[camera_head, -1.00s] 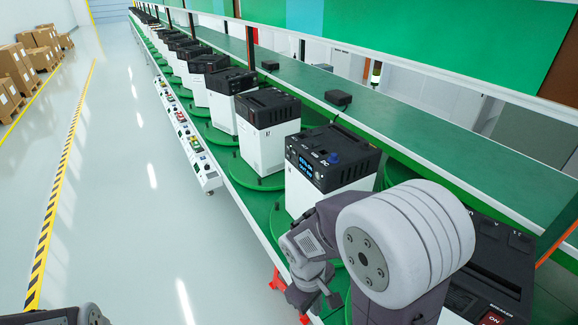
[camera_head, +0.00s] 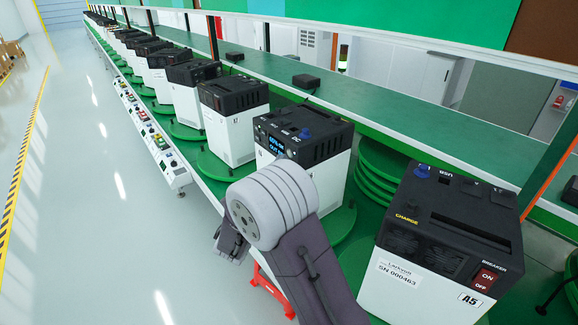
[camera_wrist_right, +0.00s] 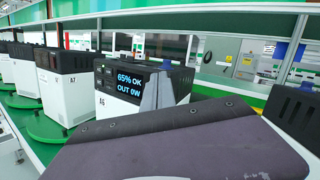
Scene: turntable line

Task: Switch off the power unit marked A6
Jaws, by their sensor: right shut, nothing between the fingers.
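The power unit marked A6 (camera_head: 304,136) is a white box with a black top and a lit blue display, standing on the green line. In the right wrist view its label and the display reading 65% OK, OUT 0W show on unit A6 (camera_wrist_right: 135,82). Its breaker switch is not visible in either view. My right gripper (camera_head: 230,244) is shut and empty, partly hidden behind my own pale wrist joint, to the left of and nearer than A6. My left gripper is not in view.
Unit A5 (camera_head: 440,235) stands near right, with a red breaker switch (camera_head: 487,278) labelled ON and OFF. Unit A7 (camera_head: 234,108) stands beyond A6, with several more behind. A control rail (camera_head: 150,140) runs along the left. The pale floor (camera_head: 90,220) is clear.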

